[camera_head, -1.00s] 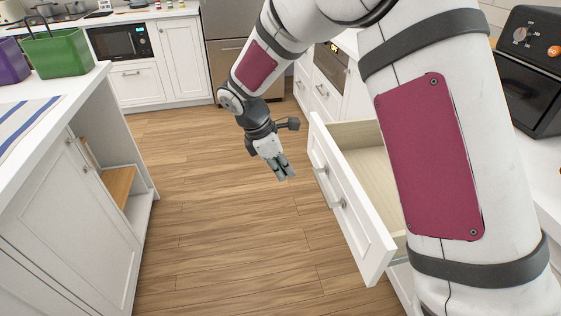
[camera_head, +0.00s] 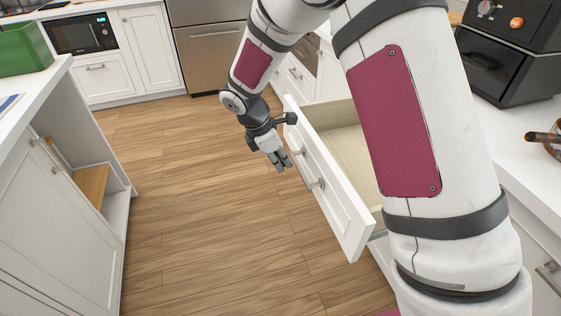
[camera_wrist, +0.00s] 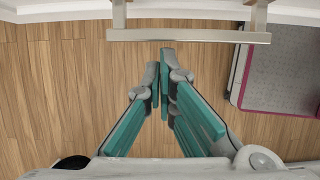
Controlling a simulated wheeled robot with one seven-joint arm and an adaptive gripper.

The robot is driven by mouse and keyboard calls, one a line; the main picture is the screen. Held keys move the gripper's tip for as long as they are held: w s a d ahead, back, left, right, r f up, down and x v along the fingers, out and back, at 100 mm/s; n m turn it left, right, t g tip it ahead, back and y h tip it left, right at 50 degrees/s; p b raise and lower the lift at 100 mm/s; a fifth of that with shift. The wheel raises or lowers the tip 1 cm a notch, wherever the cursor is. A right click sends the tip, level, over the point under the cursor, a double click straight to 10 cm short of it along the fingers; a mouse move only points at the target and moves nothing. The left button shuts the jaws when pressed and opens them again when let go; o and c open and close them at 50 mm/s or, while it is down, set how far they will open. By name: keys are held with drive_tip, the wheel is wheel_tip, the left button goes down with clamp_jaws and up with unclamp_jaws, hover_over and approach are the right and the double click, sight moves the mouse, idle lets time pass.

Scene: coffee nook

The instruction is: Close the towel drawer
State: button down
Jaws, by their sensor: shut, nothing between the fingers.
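The open drawer (camera_head: 335,190) is white with a pale wooden inside and stands pulled out from the counter on the right. The part of its inside that shows looks empty; my arm hides the rest. My gripper (camera_head: 284,163) is shut and empty, just left of the drawer front, over the floor. In the wrist view my gripper's teal fingertips (camera_wrist: 162,65) meet below a metal bar handle (camera_wrist: 188,36) in the picture, with a small gap between them.
A black oven-like appliance (camera_head: 510,60) stands on the right counter. A white island (camera_head: 60,190) with an open shelf stands at the left. The wooden floor (camera_head: 200,210) between is clear. A microwave (camera_head: 82,34) and steel-fronted appliance (camera_head: 210,50) are at the back.

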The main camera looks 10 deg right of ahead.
drive_tip(key=shift+d, duration=0.1)
drive_tip(key=w+d+p, duration=0.1)
drive_tip(key=d, duration=1.1)
drive_tip(key=w+d+p, duration=0.1)
drive_tip(key=w+d, duration=0.1)
drive_tip(key=d, duration=1.1)
drive_tip(key=w+d+p, duration=0.1)
drive_tip(key=d, duration=1.1)
drive_tip(key=shift+w+d, duration=0.25)
drive_tip(key=shift+d, duration=0.1)
drive_tip(key=a, duration=0.4)
drive_tip(key=shift+s+a, duration=0.2)
drive_tip(key=shift+a, duration=0.1)
drive_tip(key=v, duration=1)
drive_tip(key=shift+d+p, duration=0.15)
drive_tip(key=shift+p, duration=0.3)
